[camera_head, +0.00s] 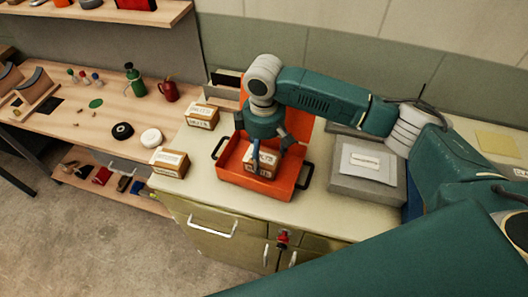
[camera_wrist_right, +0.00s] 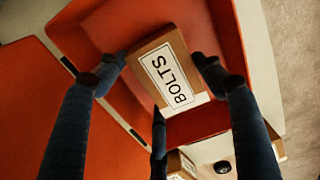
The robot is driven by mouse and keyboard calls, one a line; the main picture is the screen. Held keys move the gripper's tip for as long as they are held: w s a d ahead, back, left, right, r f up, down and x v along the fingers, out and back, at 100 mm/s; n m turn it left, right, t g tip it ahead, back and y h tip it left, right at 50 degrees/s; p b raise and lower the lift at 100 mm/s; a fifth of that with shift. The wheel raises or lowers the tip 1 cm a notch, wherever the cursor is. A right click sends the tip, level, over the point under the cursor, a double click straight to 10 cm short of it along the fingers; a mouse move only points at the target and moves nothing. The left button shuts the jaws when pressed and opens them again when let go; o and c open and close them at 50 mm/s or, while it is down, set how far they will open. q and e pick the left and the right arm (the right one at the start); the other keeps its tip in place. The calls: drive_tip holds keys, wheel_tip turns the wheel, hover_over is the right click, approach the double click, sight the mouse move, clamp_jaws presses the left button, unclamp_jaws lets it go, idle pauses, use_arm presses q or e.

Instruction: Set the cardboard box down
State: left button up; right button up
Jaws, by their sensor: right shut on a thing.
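The cardboard box (camera_head: 266,160) is inside an orange open toolbox (camera_head: 246,187) on the cream cabinet top. In the right wrist view the box (camera_wrist_right: 168,72) shows a white label reading BOLTS, and orange walls surround it. My right gripper (camera_head: 271,152) reaches down into the toolbox from above. Its dark blue fingers are shut on the box, one on each side. Whether the box touches the toolbox floor cannot be told. The gripper and wrist hide part of the box in the head view. My left gripper is not in view.
Two more labelled cardboard boxes (camera_head: 202,116) (camera_head: 169,162) stand left of the toolbox. A grey case (camera_head: 366,178) stands on its right. The toolbox's raised orange lid (camera_head: 300,138) is behind my gripper. A wooden bench (camera_head: 80,135) with tape rolls and bottles is further left.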

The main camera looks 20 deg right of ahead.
sight(264, 154)
drive_tip(key=o, duration=1.6)
drive_tip(key=shift+f, duration=0.1)
drive_tip(key=shift+c, duration=0.2)
drive_tip(key=shift+r, duration=0.55)
wheel_tip(264, 154, up, 11)
drive_tip(key=b, duration=0.3)
drive_tip(key=shift+r, duration=0.15)
